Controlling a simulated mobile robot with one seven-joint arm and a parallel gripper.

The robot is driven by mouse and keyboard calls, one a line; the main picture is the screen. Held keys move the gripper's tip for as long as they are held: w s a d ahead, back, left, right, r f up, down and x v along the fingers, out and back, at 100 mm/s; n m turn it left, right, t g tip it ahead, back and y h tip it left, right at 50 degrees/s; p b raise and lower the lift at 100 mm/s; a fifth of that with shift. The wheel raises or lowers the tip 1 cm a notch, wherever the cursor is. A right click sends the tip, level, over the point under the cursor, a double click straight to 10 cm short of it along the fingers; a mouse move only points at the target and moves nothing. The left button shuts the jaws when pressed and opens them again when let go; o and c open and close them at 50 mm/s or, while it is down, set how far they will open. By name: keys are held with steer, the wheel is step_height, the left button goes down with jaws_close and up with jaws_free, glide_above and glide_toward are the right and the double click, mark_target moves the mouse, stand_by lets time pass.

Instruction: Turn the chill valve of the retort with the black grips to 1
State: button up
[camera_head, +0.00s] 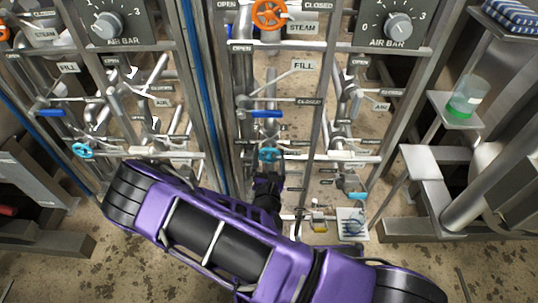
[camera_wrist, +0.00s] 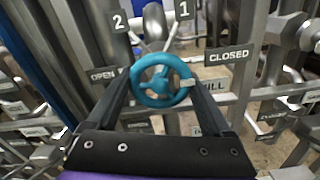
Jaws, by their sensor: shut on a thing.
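The teal chill handwheel (camera_wrist: 160,80) sits between my gripper's two dark fingers in the wrist view. A small white mark on its rim is at the right side, toward the CLOSED plate (camera_wrist: 230,55). An OPEN plate (camera_wrist: 103,75) is at its left. A "2" plate (camera_wrist: 119,21) and a "1" plate (camera_wrist: 183,10) stand above it. A plate ending in "HILL" (camera_wrist: 205,88) is partly hidden below. My gripper (camera_wrist: 161,77) is shut on the wheel. The wheel (camera_head: 268,155) also shows in the head view, just beyond my gripper (camera_head: 268,172). I cannot make out black grips.
Another teal wheel (camera_head: 83,150) is on the left panel. A blue fill lever (camera_head: 266,114) and an orange steam wheel (camera_head: 268,14) are above mine. Pipes and posts crowd both sides. A beaker (camera_head: 467,97) stands on a shelf at right. Bare floor shows at bottom left.

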steer(key=shift+c, duration=1.2)
steer(key=shift+r+n+p, duration=0.1)
steer(key=shift+n+p, duration=0.2)
steer(key=shift+p, duration=0.05)
steer(key=n+p, duration=0.2)
steer(key=n, duration=0.1)
steer(key=shift+p, duration=0.4)
steer(key=n+p, duration=0.1)
steer(key=n, duration=0.3)
steer(key=shift+p, duration=0.4)
steer(key=shift+d+n+p, duration=0.1)
steer(key=shift+n+p, duration=0.5)
steer(key=shift+n, duration=1.4)
